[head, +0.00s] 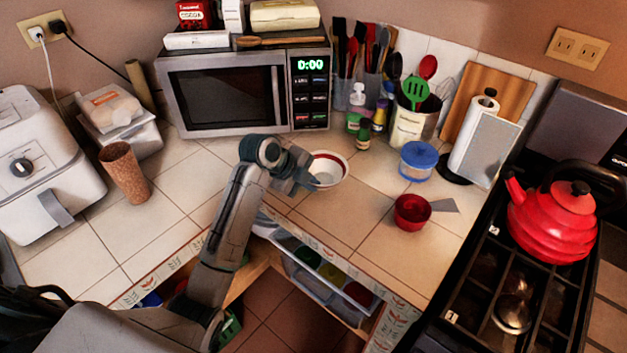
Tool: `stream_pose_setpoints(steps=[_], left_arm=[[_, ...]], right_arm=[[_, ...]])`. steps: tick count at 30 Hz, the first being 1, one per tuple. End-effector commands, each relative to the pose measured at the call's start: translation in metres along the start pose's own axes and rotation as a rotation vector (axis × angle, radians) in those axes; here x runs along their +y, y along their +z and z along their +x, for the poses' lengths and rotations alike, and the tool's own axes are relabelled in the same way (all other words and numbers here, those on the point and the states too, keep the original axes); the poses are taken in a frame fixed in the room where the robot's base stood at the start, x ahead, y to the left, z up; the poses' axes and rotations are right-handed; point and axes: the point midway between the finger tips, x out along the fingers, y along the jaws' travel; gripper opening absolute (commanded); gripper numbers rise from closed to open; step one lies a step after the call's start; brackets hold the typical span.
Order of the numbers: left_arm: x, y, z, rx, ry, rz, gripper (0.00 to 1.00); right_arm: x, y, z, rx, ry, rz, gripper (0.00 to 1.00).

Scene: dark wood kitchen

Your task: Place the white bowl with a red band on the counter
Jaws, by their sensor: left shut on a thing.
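The white bowl with a red band (329,168) is at the middle of the head view, over the tiled counter (345,217) in front of the microwave's right side. It looks about upright. My left gripper (308,178) is shut on the bowl's left side, and its fingers hide part of that rim. I cannot tell whether the bowl's base touches the counter. My right gripper is not in view.
A red measuring cup (411,212) and a blue-lidded container (417,160) stand right of the bowl. The microwave (243,92) is behind it. A cork cup (124,172) stands left. The stove with a red kettle (553,211) is at right. Counter tiles between are clear.

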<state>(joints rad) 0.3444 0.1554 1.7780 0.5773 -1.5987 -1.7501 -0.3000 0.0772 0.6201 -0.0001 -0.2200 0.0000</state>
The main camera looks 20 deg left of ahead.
Motion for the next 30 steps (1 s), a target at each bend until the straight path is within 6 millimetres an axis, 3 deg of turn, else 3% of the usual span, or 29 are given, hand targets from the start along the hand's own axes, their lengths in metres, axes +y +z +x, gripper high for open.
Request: stream_pose_setpoints(steps=[1,7,15,26,27,30], left_arm=[[-0.009,0.005,0.001,0.000,-0.001,0.000,0.00],[-0.018,0.016,0.010,0.000,-0.001,0.000,0.00],[-0.001,0.024,0.035,0.001,0.001,-0.001,0.00],[0.003,0.025,0.041,-0.001,-0.002,0.001,0.00],[0.003,0.025,0.040,-0.001,0.000,0.000,0.15],[0.003,0.025,0.040,-0.001,0.000,0.000,0.29]], right_arm=[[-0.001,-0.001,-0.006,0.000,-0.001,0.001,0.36],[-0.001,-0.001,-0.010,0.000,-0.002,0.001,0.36],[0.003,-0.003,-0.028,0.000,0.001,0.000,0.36],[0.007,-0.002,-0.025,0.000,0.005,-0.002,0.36],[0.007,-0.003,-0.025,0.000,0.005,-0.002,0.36],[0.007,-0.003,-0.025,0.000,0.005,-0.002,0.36]])
